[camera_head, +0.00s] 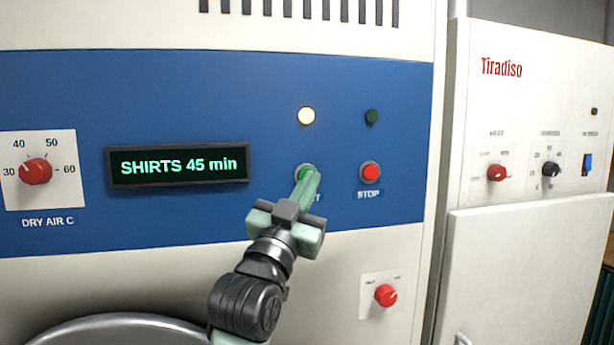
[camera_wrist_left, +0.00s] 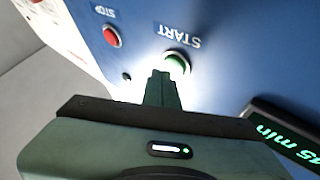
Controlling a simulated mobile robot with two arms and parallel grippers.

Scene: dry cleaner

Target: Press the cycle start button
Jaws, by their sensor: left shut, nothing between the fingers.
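The green START button (camera_head: 303,171) sits on the blue panel (camera_head: 190,90) of the machine, and is partly hidden behind my gripper in the head view. It also shows in the left wrist view (camera_wrist_left: 177,62), just ahead of the fingertips. My left gripper (camera_head: 305,178) is shut and empty, with its fingers pointing at the button. In the left wrist view the fingertips (camera_wrist_left: 160,75) are right by the button's edge; I cannot tell whether they touch it. The display (camera_head: 178,165) reads "SHIRTS 45 min". My right gripper is not in view.
The red STOP button (camera_head: 370,172) is close to the right of START. Red knobs sit at left (camera_head: 36,171) and lower right (camera_head: 386,295). A white machine (camera_head: 530,130) stands at right.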

